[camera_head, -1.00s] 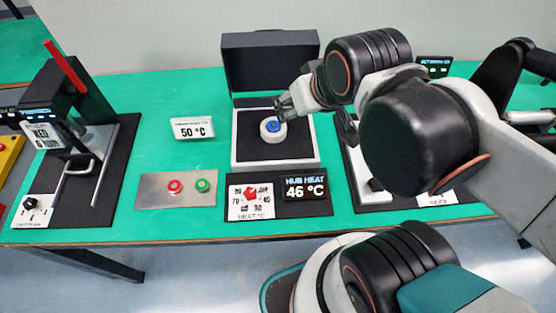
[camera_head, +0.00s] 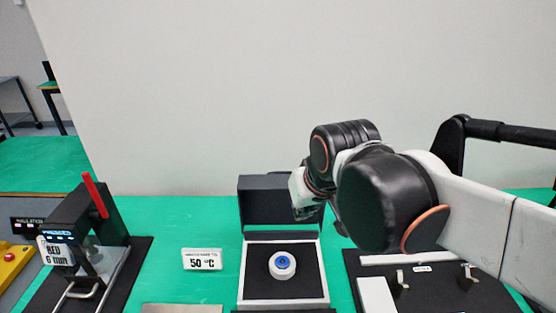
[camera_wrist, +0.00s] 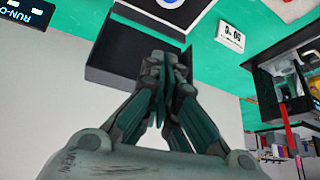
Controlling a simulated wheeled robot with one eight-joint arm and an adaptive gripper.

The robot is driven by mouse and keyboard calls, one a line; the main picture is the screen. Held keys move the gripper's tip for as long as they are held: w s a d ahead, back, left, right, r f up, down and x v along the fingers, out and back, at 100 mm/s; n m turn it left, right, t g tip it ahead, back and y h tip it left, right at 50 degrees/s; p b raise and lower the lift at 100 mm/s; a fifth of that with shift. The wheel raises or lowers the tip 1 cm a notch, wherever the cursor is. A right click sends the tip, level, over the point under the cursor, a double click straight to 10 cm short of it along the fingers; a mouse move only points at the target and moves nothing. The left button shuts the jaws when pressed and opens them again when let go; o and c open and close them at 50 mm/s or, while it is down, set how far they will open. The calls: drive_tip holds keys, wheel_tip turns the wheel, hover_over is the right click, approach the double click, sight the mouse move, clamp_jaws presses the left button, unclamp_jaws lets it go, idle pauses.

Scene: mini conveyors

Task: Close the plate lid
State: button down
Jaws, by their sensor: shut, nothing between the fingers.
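The plate unit is a white-rimmed box (camera_head: 325,285) with a dark inside. A white hub (camera_head: 282,266) with a blue centre sits on it. Its dark lid (camera_head: 263,207) stands open and upright at the back edge. My gripper (camera_head: 304,212) is at the right part of the lid in the head view and covers some of it. In the wrist view my gripper (camera_wrist: 160,66) has its fingers together and empty, in front of the dark lid (camera_wrist: 108,62). The hub (camera_wrist: 171,3) is partly cut off there. I cannot tell whether the fingertips touch the lid.
A 50 °C sign (camera_head: 202,259) stands left of the box. A black press device (camera_head: 85,235) with a red lever is farther left. A dark board with fittings (camera_head: 440,292) lies to the right, below my arm. A pale wall rises behind the green table.

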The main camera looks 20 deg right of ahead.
drive_tip(key=w+d+r+m+g+p, duration=0.1)
drive_tip(key=w+r+p, duration=0.25)
drive_tip(key=w, duration=0.55)
drive_tip(key=w+d+r+m+g+p, duration=0.1)
drive_tip(key=w+d+r+p, duration=0.2)
drive_tip(key=w, duration=0.5)
drive_tip(key=w+d+f+m+g+p, duration=0.1)
drive_tip(key=w+f+p, duration=0.25)
drive_tip(key=w, duration=0.35)
drive_tip(key=w+d+f+g+p, duration=0.1)
drive_tip(key=w+f+p, duration=0.1)
drive_tip(key=w+p, duration=0.35)
wheel_tip(320, 180, down, 9)
drive_tip(key=a, duration=0.1)
drive_tip(key=shift+s+f+b, duration=0.15)
drive_tip(key=shift+s+b, duration=0.25)
drive_tip(key=shift+a, duration=0.1)
